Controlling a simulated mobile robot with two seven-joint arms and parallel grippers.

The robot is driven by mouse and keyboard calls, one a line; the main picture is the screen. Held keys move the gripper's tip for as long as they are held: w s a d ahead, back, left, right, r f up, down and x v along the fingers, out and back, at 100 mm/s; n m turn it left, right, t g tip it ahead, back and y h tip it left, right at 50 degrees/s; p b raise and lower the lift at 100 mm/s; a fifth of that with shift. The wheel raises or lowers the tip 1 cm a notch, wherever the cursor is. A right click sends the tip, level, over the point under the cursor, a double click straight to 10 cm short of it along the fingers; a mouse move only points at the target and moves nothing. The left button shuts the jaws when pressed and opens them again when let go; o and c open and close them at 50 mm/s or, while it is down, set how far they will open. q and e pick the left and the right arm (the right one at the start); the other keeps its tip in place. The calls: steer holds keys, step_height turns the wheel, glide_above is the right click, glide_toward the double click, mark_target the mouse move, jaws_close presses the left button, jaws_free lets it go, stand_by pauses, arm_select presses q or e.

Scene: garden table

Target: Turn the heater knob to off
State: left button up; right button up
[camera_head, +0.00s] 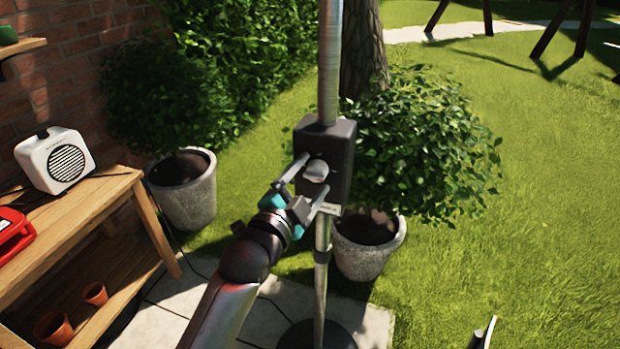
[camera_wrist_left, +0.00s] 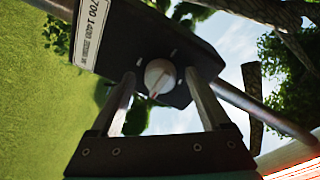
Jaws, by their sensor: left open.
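The heater is a dark box (camera_head: 338,150) on a metal pole. Its round, pale grey knob (camera_head: 317,170) is on the face toward me. The knob also shows in the left wrist view (camera_wrist_left: 160,76), with a raised ridge across it and small marks around it. My left gripper (camera_head: 309,182) is open in front of the box, one finger on either side of the knob. In the wrist view its fingers (camera_wrist_left: 160,84) stand apart from the knob with gaps on both sides. Part of what looks like my right gripper (camera_head: 483,335) shows at the bottom edge; its jaws are unclear.
A wooden bench (camera_head: 95,200) at the left holds a white speaker-like box (camera_head: 55,160) and a red object (camera_head: 12,235). Stone planters stand left (camera_head: 185,190) and right (camera_head: 368,250) of the pole. Leaves crowd behind the heater box. Open lawn lies to the right.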

arm_select(q)
jaws_close()
stand_by(0.6)
